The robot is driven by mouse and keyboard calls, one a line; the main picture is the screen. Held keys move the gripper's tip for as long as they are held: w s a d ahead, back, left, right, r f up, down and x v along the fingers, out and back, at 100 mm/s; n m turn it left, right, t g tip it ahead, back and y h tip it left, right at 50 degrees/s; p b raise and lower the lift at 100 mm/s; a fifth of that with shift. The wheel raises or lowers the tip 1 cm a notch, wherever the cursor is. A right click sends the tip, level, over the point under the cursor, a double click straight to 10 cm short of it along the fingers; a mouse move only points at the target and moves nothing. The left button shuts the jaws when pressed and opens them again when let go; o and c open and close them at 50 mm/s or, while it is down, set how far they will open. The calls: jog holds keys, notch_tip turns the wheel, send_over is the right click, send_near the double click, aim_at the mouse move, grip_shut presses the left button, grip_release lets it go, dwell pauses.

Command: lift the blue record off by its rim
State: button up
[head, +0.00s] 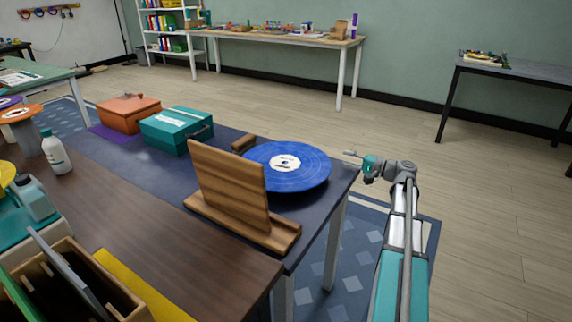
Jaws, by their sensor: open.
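The blue record (309,178) lies flat near the right end of the dark table, with a white label at its middle. What bears it underneath is hidden. Its near left edge is partly behind a wooden stand. My gripper (350,154) is just right of the record, beyond the table's right edge, and points left toward the rim. It is small in this view; it is open, with nothing seen between its fingers. It looks apart from the record.
The wooden stand (228,190) rises in front of the record. A teal box (176,131) and an orange box (128,113) stand to the left, and a white bottle (56,153) farther left. Open floor (480,200) lies right of the table.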

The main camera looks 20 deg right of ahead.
jog(key=shift+x, duration=2)
jog(key=shift+w+a, duration=0.1)
jog(key=shift+a, duration=0.05)
jog(key=shift+x, duration=2.45)
jog(key=shift+r, duration=0.1)
grip_shut()
